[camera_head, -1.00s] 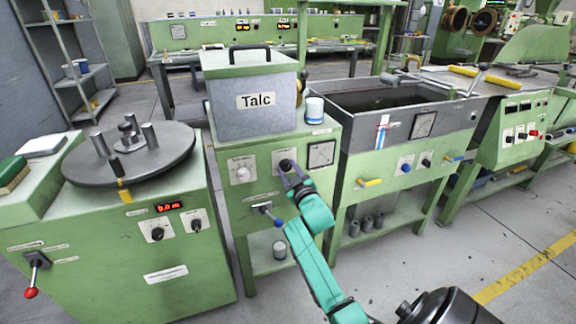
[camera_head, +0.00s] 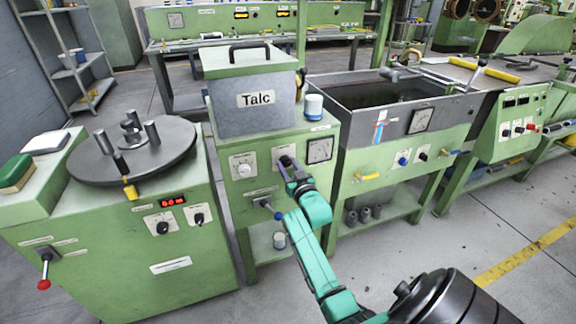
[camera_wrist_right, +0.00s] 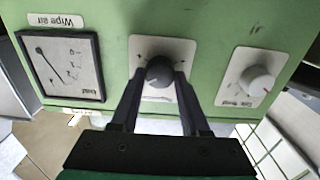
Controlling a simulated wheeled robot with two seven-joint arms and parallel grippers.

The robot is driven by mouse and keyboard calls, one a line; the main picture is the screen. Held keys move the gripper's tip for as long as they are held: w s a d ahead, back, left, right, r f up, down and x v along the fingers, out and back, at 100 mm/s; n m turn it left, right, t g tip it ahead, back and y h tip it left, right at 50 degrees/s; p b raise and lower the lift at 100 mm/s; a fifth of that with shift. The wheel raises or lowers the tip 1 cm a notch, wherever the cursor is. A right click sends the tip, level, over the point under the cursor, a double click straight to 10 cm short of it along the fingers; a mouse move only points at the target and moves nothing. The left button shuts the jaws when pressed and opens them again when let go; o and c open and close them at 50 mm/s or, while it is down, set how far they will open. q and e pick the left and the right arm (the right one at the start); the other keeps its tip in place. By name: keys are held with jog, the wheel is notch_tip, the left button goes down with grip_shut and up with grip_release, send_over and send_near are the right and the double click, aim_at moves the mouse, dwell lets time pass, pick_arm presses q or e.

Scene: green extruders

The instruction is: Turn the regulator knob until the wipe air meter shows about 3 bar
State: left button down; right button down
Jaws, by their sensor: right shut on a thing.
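The black regulator knob (camera_wrist_right: 160,70) sits on a white plate on the green panel in the right wrist view. My right gripper (camera_wrist_right: 161,76) is shut on it, one finger on each side. The wipe air meter (camera_wrist_right: 64,67) is a square dial left of the knob in the wrist view, upside down. Its thin needle shows, but I cannot read an exact value. In the head view the meter (camera_head: 320,150) is right of the knob, too small to read. My left gripper is not in view.
A white knob (camera_wrist_right: 258,83) is on the other side of the regulator knob. A lever with a blue ball end (camera_head: 277,214) sticks out below my right gripper. The Talc box (camera_head: 254,97) and a white-and-blue cup (camera_head: 313,106) stand on top of the cabinet.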

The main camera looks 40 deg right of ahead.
jog(key=shift+c, duration=2)
grip_release()
jog(key=v, duration=1.4)
jog(key=shift+s+p, duration=0.3)
jog(key=shift+p, duration=0.15)
jog(key=shift+a, duration=0.1)
